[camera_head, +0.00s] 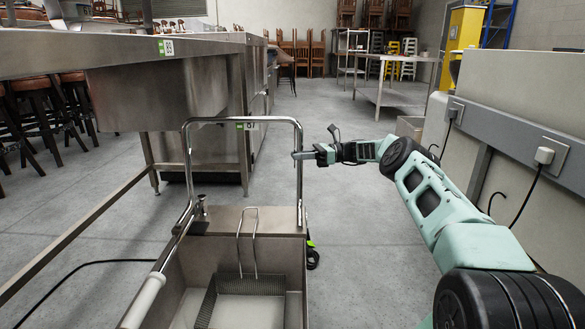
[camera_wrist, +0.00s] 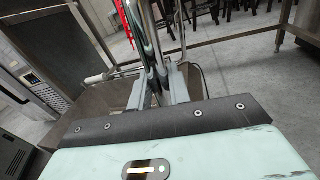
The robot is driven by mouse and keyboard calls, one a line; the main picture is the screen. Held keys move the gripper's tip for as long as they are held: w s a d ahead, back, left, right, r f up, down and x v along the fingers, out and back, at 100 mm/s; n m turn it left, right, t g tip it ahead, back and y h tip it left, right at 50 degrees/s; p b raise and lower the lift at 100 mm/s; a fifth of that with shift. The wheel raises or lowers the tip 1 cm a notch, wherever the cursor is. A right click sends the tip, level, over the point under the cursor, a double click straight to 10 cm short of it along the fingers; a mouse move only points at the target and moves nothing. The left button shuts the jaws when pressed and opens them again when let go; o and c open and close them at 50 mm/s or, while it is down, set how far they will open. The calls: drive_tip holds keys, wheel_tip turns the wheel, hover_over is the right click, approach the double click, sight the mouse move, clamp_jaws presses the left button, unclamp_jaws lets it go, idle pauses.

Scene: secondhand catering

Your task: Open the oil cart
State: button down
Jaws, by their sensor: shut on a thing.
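The oil cart (camera_head: 182,290) is a stainless steel tub in the lower middle of the head view. Its front part is uncovered, with a mesh basket (camera_head: 207,301) and its wire handle inside. A flat metal panel (camera_head: 222,222) covers the back part. A tall chrome handle frame (camera_head: 187,160) rises around it, with a white sleeve (camera_head: 145,300) at lower left. My gripper (camera_head: 298,156) is shut on the frame's right upright. In the wrist view my gripper (camera_wrist: 160,78) closes around the chrome tube (camera_wrist: 152,35), and the fingers hide the contact.
A long steel counter (camera_head: 120,45) runs along the left, with stools under it. A grey wall ledge with plugs (camera_head: 544,155) stands at right beside my arm. A black cable (camera_head: 85,263) lies on the floor at left.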

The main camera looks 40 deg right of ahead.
drive_tip(key=shift+s+d+f+b, duration=0.1)
drive_tip(key=shift+s+d+b, duration=0.6)
drive_tip(key=shift+d, duration=0.25)
drive_tip(key=c, duration=1.3)
unclamp_jaws()
drive_tip(key=shift+c, duration=0.2)
drive_tip(key=shift+r, duration=0.2)
wheel_tip(320, 180, up, 10)
drive_tip(key=p, duration=0.5)
drive_tip(key=shift+f, duration=0.15)
drive_tip(key=shift+d+p, duration=0.1)
drive_tip(key=shift+p, duration=0.3)
